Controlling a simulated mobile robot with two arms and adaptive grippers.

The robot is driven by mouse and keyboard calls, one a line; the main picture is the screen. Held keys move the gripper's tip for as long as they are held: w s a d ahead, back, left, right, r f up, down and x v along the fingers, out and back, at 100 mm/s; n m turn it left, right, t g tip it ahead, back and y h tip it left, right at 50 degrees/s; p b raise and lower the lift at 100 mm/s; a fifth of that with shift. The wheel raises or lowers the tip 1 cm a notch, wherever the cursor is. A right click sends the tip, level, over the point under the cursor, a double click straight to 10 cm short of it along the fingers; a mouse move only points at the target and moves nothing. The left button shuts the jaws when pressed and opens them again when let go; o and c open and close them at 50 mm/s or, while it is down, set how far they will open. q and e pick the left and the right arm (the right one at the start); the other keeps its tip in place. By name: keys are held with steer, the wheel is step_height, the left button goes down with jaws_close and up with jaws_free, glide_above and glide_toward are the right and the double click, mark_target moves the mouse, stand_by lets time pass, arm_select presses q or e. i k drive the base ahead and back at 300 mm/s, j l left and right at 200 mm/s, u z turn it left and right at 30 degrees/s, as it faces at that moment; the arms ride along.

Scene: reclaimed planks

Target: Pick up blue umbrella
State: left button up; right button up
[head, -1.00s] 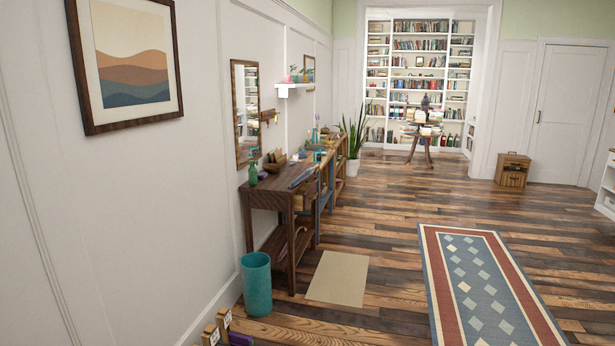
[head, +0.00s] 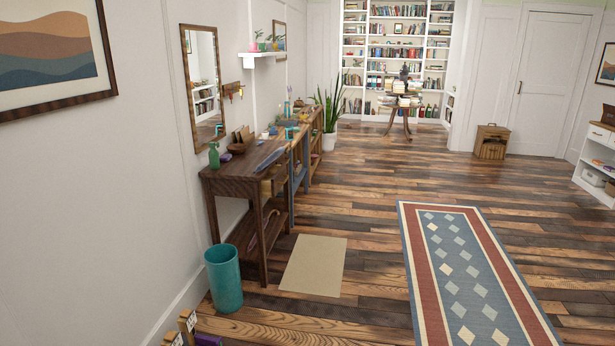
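A long blue-grey item (head: 271,159) lies on top of the dark wooden console table (head: 232,182) by the left wall. It may be the blue umbrella, but it is too small to be sure. A thin curved shape (head: 262,229) on the table's lower shelf is also too small to identify. Neither of my grippers shows in the head view.
A teal bin (head: 224,280) stands before the table. A beige mat (head: 314,265) and a patterned rug (head: 468,270) lie on the plank floor. Purple and wooden things (head: 190,330) are cut off at the bottom edge. Floor between mat and rug is clear.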

mark_target(278, 152)
steer(key=i+z, duration=0.25)
steer(key=i, duration=1.8)
